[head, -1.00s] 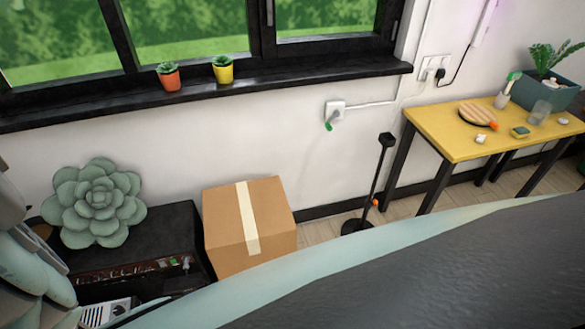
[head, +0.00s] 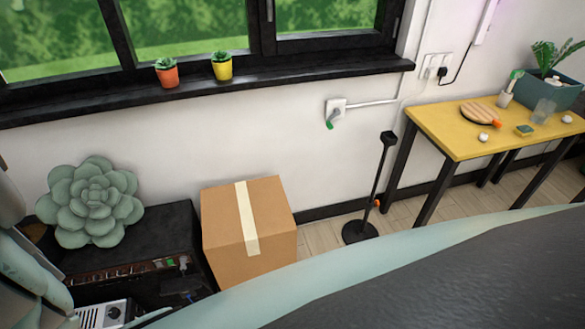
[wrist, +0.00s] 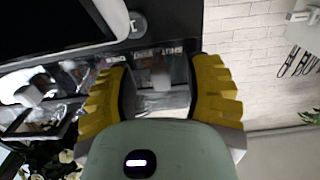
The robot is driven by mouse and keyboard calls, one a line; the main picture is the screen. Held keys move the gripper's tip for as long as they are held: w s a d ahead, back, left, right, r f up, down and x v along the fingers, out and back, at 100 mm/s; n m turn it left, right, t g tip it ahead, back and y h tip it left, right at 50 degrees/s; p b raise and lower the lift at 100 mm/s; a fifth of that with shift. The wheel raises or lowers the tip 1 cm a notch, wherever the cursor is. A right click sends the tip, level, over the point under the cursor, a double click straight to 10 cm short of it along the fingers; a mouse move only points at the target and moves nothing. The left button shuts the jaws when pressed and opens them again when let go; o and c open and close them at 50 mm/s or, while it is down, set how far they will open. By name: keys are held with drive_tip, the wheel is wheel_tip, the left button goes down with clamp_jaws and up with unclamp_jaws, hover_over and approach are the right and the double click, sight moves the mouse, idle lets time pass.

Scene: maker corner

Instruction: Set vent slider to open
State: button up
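I cannot make out a vent slider with certainty in either view. A white box with dark slots and a round knob (head: 103,314) shows at the lower left of the head view, partly cut off by the frame edge and my body. My gripper (wrist: 160,80) is open in the wrist view, its two yellow ribbed fingers apart with nothing held between them. Beyond the fingers are a pale panel and cluttered shelves, too blurred to name. The gripper's fingers are not clearly seen in the head view.
A black unit (head: 145,240) bears a large succulent (head: 90,203). Beside it stand a cardboard box (head: 247,230), a black pole stand with an orange knob (head: 376,203) and a yellow table (head: 450,135). A wall fitting with a green lever (head: 335,113) is above. Floor shows between stand and table.

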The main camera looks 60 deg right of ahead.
clamp_jaws()
drive_tip(key=shift+d+f, duration=0.1)
idle(0.3)
drive_tip(key=shift+w+d+f, duration=0.1)
drive_tip(key=shift+w+d, duration=1.05)
drive_tip(key=shift+w, duration=0.2)
unclamp_jaws()
